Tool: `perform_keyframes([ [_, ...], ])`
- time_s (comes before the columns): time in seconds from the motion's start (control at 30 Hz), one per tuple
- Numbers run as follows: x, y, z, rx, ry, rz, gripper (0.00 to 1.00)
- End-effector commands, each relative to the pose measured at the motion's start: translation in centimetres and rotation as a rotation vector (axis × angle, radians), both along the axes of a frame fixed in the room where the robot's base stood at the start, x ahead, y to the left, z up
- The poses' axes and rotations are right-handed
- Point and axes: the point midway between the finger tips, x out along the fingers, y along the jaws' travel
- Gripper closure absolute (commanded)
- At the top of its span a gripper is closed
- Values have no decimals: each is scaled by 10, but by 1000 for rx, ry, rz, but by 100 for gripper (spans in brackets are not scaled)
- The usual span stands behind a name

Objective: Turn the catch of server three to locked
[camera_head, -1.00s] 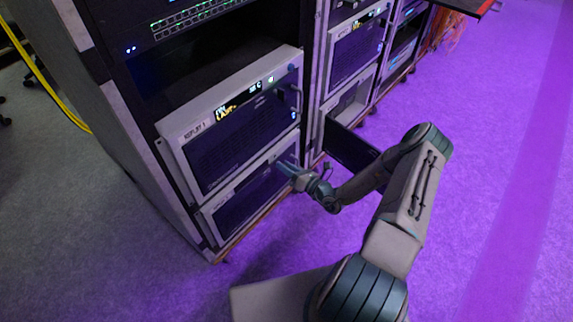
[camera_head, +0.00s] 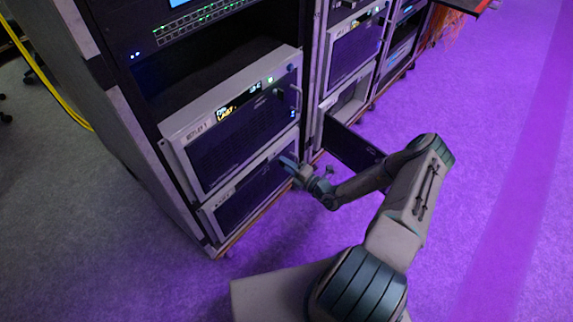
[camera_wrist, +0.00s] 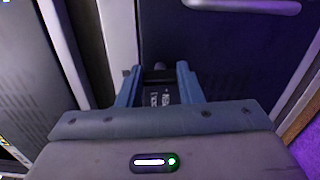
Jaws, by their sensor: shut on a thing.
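The lower server unit (camera_head: 250,192) sits in the near rack, under a unit whose label seems to read "REPLAY 1" (camera_head: 240,140). Its own label is too small to read. My gripper (camera_head: 290,163) is at the right end of the lower unit's front, and its fingers hide that spot. In the wrist view my gripper (camera_wrist: 160,82) has its two blue fingers a little apart, closed on a small dark catch (camera_wrist: 159,76). A dark plate with white lettering (camera_wrist: 160,97) shows between the fingers. Whether the catch is at locked cannot be read.
A dark panel (camera_head: 352,146) stands out from the neighbouring rack, close behind my forearm. A pale handle (camera_wrist: 245,5) crosses the top of the wrist view. Purple-lit floor (camera_head: 480,200) is open to the right. A yellow cable (camera_head: 40,75) hangs at far left.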

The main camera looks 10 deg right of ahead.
Motion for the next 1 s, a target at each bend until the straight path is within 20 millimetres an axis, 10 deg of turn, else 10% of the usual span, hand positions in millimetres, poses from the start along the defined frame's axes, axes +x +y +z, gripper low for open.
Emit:
perform_keyframes([
  [0.77,0,0,-1,86,64,-1,90],
  [0.8,0,0,-1,86,64,-1,62],
  [0.87,0,0,-1,85,63,-1,45],
  [1.0,0,0,-1,84,63,0,45],
])
